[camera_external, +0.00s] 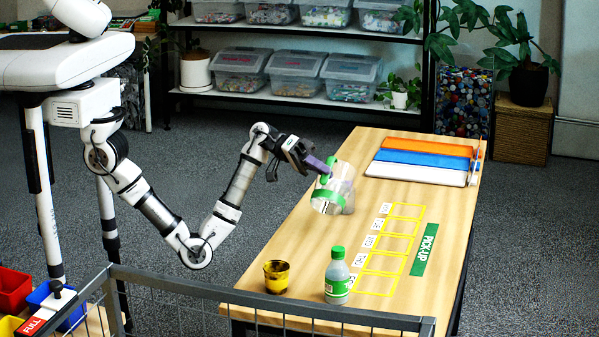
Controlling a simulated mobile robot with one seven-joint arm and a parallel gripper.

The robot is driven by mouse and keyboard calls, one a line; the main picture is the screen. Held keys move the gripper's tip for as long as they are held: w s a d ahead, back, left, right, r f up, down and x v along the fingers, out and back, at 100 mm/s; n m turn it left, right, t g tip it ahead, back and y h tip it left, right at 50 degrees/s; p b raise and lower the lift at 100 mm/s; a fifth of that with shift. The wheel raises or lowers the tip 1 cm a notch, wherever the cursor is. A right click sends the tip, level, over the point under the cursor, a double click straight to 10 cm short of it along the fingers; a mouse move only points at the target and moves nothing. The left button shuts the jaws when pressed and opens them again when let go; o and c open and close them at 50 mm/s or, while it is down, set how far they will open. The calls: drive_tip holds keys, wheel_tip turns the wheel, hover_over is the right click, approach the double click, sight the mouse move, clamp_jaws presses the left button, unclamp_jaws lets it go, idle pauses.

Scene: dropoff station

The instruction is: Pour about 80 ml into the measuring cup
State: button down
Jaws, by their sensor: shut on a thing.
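My gripper (322,168) is above the far half of the wooden table, shut on a clear container with green bands (327,202). The container is tilted, with its wide banded end down and to the left. A second clear or greyish vessel (348,194) shows just behind and to the right of it, partly hidden; it may be the measuring cup. I cannot tell whether the two touch. No liquid stream or fill level can be made out.
A yellow cup with dark contents (276,277) and a green-capped bottle (338,275) stand at the table's near end. Yellow outlined slots (392,246) and a green PICK-UP label (424,250) lie along the right. Coloured panels (424,158) lie at the far end. A metal rail (270,306) runs in front.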

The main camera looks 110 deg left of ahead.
sight(318, 197)
drive_tip(key=shift+a+r+n+h+p, duration=0.45)
drive_tip(key=shift+a+r+n, duration=0.25)
drive_tip(key=shift+r, duration=0.2)
idle(2.3)
drive_tip(key=d+f+m+b, duration=0.1)
drive_tip(key=d+f+m+y+b, duration=0.1)
drive_tip(key=f, duration=0.1)
drive_tip(key=d+f+m+y+b, duration=0.1)
drive_tip(key=f+m, duration=0.1)
drive_tip(key=shift+s+d+f, duration=0.15)
drive_tip(key=shift+d+f, duration=0.05)
drive_tip(key=shift+d, duration=0.1)
drive_tip(key=shift+d+g, duration=0.2)
drive_tip(key=shift+g, duration=0.1)
drive_tip(key=shift+f, duration=0.1)
idle(1.3)
drive_tip(key=d+f+m+y+b, duration=0.1)
drive_tip(key=d+f+m, duration=0.1)
drive_tip(key=d+f+m+y+b, duration=0.1)
drive_tip(key=d+f+m, duration=0.1)
drive_tip(key=shift+s+d+y, duration=0.15)
drive_tip(key=shift+d+y, duration=0.2)
drive_tip(key=shift+d, duration=0.05)
drive_tip(key=shift+d+f+m+y+b, duration=0.4)
drive_tip(key=shift+f+m+y, duration=0.1)
drive_tip(key=shift+f+m, duration=0.15)
idle(0.9)
